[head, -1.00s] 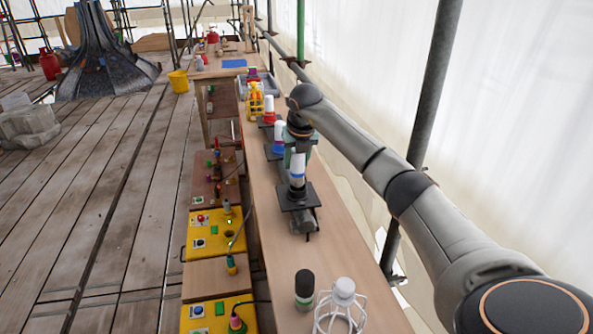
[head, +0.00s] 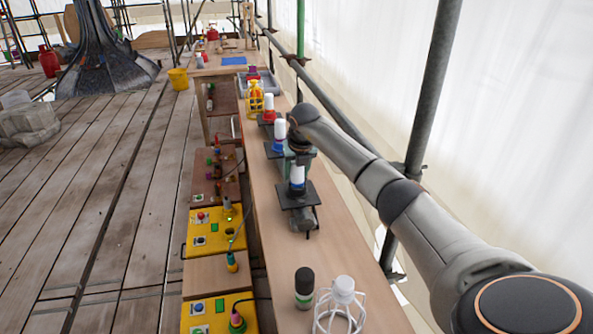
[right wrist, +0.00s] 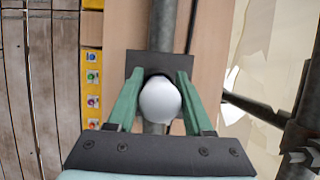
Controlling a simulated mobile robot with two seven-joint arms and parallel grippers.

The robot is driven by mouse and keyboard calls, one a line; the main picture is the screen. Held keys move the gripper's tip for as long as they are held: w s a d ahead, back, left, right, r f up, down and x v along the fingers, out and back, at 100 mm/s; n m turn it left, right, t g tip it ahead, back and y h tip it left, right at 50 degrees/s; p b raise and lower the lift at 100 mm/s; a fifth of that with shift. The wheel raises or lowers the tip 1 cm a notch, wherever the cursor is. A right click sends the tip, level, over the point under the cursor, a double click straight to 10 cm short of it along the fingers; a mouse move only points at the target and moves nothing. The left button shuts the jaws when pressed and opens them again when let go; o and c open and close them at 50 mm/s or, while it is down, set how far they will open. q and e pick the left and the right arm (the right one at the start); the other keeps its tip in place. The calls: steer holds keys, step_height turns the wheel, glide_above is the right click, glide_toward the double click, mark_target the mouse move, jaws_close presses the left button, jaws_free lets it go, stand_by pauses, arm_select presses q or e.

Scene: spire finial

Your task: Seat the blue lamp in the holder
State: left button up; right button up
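The blue lamp (head: 297,175), a white bulb with a blue band low down, stands upright at a black square holder plate (head: 292,202) on the bench. In the right wrist view its white bulb (right wrist: 160,100) lies over the holder's dark plate (right wrist: 133,63). My right gripper (head: 299,160) is above the holder, its green fingers (right wrist: 157,90) on both sides of the bulb and seemingly touching it. The lamp's lower end and the holder's opening are hidden under the bulb in the wrist view, so its depth cannot be told. My left gripper is not in view.
Farther along the bench (head: 340,235) stand another white lamp with a blue base (head: 279,135), a red-based lamp (head: 269,106) and a yellow cage (head: 255,98). Nearer are a dark cylinder (head: 304,288) and a white wire cage (head: 342,305). Yellow control boxes (head: 205,245) line the left side.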

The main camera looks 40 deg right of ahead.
steer(key=o, duration=0.3)
steer(key=shift+o, duration=0.2)
steer(key=shift+r, duration=0.25)
steer(key=v, duration=1.2)
steer(key=shift+s+a+f, duration=0.1)
